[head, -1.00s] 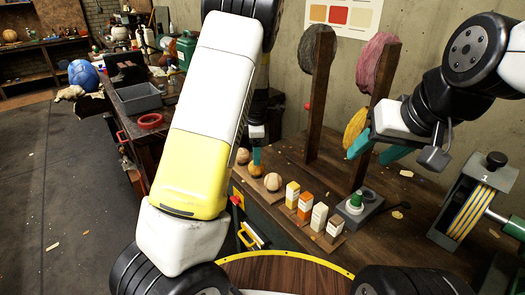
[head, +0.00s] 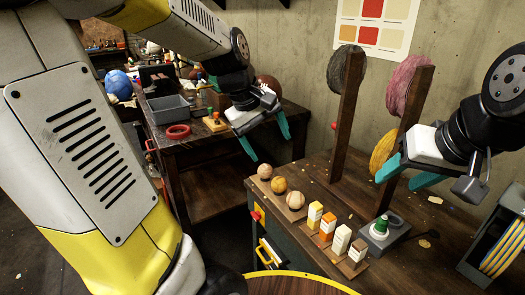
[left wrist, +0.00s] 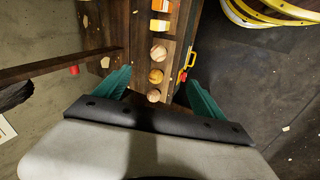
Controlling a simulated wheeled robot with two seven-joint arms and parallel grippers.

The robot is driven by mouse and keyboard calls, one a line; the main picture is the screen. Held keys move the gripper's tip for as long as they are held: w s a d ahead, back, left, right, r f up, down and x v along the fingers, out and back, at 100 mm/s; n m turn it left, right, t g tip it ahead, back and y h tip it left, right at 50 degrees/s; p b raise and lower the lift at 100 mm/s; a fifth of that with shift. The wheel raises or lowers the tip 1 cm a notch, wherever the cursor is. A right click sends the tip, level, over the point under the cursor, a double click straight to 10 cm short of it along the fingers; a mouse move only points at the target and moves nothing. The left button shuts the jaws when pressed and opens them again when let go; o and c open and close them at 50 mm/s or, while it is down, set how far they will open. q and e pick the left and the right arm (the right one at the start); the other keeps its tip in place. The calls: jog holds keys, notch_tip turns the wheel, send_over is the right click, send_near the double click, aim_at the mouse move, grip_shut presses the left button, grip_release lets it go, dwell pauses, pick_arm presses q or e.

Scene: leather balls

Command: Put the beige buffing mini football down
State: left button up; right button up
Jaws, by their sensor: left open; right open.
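Three small balls sit in a row on a wooden strip at the bench's left end: a brownish one (head: 265,171), an orange-tan one (head: 278,184) and a pale beige one with stitching (head: 295,200). I cannot tell for sure which is the beige buffing mini football. In the left wrist view the pale ball (left wrist: 158,52), orange-tan ball (left wrist: 156,76) and brownish ball (left wrist: 153,96) lie beyond the fingers. My left gripper (head: 267,140) is open and empty, above and apart from the balls. My right gripper (head: 408,175) is open and empty near the wooden posts.
Small labelled boxes (head: 328,226) stand in line with the balls. A grey block with a green-topped item (head: 380,230) is right of them. Wooden posts (head: 347,120) carry round pads. A side table holds a grey bin (head: 170,108) and red ring (head: 177,131).

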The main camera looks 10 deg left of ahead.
pick_arm(q)
jog(key=s+r+m+t+y, duration=0.1)
jog(key=s+r+m+t, duration=0.1)
jog(key=s+m, duration=0.6)
jog(key=s+r, duration=0.1)
jog(key=s, duration=0.4)
jog(key=shift+a+m, duration=0.3)
jog(key=shift+a, duration=0.1)
